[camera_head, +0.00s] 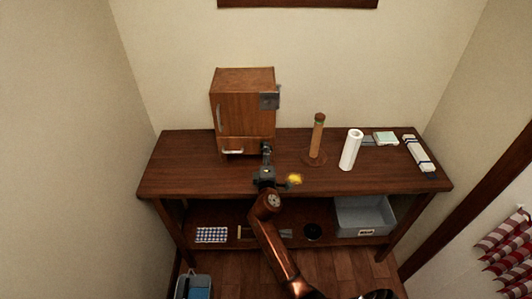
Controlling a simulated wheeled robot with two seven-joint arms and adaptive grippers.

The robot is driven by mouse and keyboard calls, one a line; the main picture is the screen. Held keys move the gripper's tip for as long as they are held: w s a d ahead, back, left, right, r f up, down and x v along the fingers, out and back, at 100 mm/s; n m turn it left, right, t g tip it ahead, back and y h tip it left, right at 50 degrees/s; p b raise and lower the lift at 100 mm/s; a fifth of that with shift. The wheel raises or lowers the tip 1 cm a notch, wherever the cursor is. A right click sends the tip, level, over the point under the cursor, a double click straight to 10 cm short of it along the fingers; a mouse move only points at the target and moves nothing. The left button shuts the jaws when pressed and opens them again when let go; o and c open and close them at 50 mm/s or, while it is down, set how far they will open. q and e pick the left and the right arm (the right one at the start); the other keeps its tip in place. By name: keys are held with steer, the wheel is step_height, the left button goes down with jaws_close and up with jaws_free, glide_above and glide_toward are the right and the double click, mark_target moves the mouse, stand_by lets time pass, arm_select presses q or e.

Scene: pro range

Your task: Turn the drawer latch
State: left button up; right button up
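A small wooden cabinet (243,105) stands at the back left of the table, with an upper door and a drawer (262,145) below. The drawer front has a pale bar handle (233,151). A grey metal plate (269,101), perhaps a latch, sits at the door's upper right edge. A separate drawer latch is too small to make out. My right gripper (266,148) is in front of the drawer's right end, close to it; I cannot tell whether it touches. Its fingers are small and dark, so opening is unclear. My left gripper is out of view.
On the wooden table (180,170) a wooden post (318,136), a white roll (351,150) and a yellow item (295,179) stand or lie right of the gripper. A strapped white bundle (418,153) is far right. A grey bin (362,217) sits on the lower shelf. The table's left end is clear.

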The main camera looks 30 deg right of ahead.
steer(key=v, duration=1.2)
